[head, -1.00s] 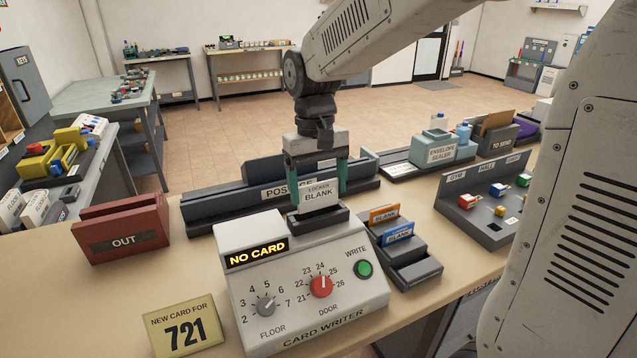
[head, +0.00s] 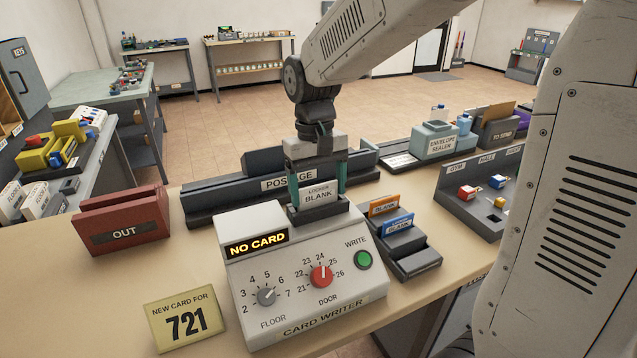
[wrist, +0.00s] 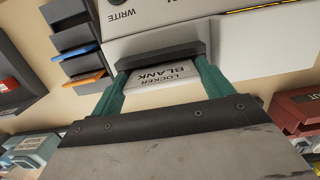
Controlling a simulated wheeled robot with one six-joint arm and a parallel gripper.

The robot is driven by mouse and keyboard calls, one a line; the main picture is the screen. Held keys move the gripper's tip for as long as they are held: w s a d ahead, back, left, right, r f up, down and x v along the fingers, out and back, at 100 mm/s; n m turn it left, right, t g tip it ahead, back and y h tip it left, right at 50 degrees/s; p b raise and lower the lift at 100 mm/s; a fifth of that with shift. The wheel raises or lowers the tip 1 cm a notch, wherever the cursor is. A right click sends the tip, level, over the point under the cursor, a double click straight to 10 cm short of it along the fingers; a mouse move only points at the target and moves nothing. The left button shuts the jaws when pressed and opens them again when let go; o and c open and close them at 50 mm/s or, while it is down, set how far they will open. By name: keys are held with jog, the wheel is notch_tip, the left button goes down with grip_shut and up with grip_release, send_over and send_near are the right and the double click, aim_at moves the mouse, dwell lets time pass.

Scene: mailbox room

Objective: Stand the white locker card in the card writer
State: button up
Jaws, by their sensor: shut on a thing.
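The white locker card (head: 319,194), marked LOCKER BLANK, is upright between the teal fingers of my gripper (head: 318,182). My gripper is shut on it. The card's lower edge is at the dark slot holder (head: 321,212) at the back of the card writer (head: 300,270), and that edge is hidden by the holder's front wall. In the wrist view the card (wrist: 165,74) also shows between the fingers, against the dark holder (wrist: 160,55). I cannot tell whether it touches the slot's bottom. The writer's display (head: 257,245) reads NO CARD.
A stepped rack (head: 410,258) with orange and blue cards stands right of the writer. A POSTAGE unit (head: 230,192) lies behind it, and a red OUT tray (head: 123,225) stands left. A sign (head: 186,319) reads NEW CARD FOR 721. The floor dial (head: 266,296) and door dial (head: 320,276) face front.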

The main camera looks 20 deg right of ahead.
jog(key=shift+f, duration=0.25)
jog(key=o, duration=0.9)
jog(key=shift+r, duration=3.5)
jog(key=s+d+t, duration=0.1)
jog(key=s, duration=0.6)
jog(key=s+d+f+t, duration=0.1)
jog(key=s, duration=0.6)
jog(key=s+d, duration=0.1)
jog(key=s, duration=0.7)
jog(key=shift+f+t, duration=0.2)
jog(key=shift+t, duration=0.2)
